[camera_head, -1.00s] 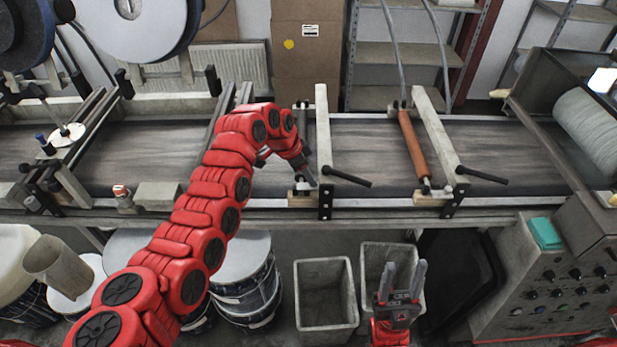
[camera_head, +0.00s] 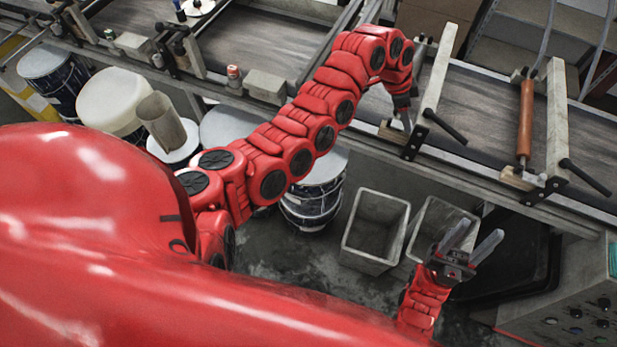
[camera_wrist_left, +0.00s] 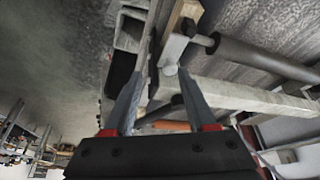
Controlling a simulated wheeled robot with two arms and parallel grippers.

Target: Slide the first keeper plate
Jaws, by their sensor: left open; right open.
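A small pale metal plate (camera_wrist_left: 174,48), which looks like the keeper plate, sits at a wooden block (camera_wrist_left: 184,14) by the end of a dark grey roller (camera_wrist_left: 260,58) in the left wrist view. My left gripper (camera_wrist_left: 160,76) is open, its fingertips just short of the plate. In the head view my left gripper (camera_head: 404,117) is low beside the nearer end of the left crossbar (camera_head: 437,78); its arm partly hides the plate there. My right gripper (camera_head: 481,230) is open and empty, pointing up in front of the conveyor.
A second crossbar (camera_head: 557,120) with an orange-brown roller (camera_head: 525,118) stands further right. Black handles (camera_head: 445,127) stick out from the crossbars. Two grey bins (camera_head: 375,225) and several drums (camera_head: 310,205) stand below the conveyor. A control box (camera_head: 565,305) is at lower right.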

